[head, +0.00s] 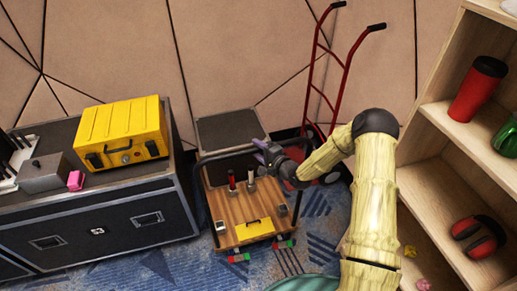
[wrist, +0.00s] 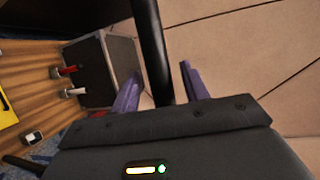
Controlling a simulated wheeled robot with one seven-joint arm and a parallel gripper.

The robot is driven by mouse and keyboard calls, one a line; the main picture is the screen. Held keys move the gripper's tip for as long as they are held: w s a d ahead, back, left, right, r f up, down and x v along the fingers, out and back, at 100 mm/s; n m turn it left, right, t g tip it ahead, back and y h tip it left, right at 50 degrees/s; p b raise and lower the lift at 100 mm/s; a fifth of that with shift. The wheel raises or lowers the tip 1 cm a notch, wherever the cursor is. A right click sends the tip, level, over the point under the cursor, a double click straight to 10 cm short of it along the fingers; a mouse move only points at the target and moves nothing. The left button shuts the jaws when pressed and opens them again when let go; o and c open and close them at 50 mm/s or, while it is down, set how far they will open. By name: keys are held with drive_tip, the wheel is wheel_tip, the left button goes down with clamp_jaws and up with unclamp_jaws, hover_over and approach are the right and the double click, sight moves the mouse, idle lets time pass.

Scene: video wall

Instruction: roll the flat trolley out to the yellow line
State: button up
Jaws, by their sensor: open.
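The flat trolley (head: 221,208) stands on the carpet in the head view, with a brown wooden deck and a black push handle (head: 226,153) at its far end. Its deck also shows in the wrist view (wrist: 35,82). My gripper (head: 263,150) is at the right part of the handle. In the wrist view, the black handle bar (wrist: 151,45) runs between the two purple fingers of my open gripper (wrist: 161,75). I cannot tell whether either finger touches the bar. No yellow line on the floor shows in either view.
A black case (head: 228,130) is behind the handle. A red hand truck (head: 312,88) leans behind. Black flight cases (head: 137,215) stand left, wooden shelves (head: 432,150) right.

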drive_tip(key=shift+w+a, duration=0.1)
drive_tip(key=shift+w, duration=0.1)
clamp_jaws()
drive_tip(key=shift+s+f, duration=0.1)
drive_tip(key=shift+f, duration=0.05)
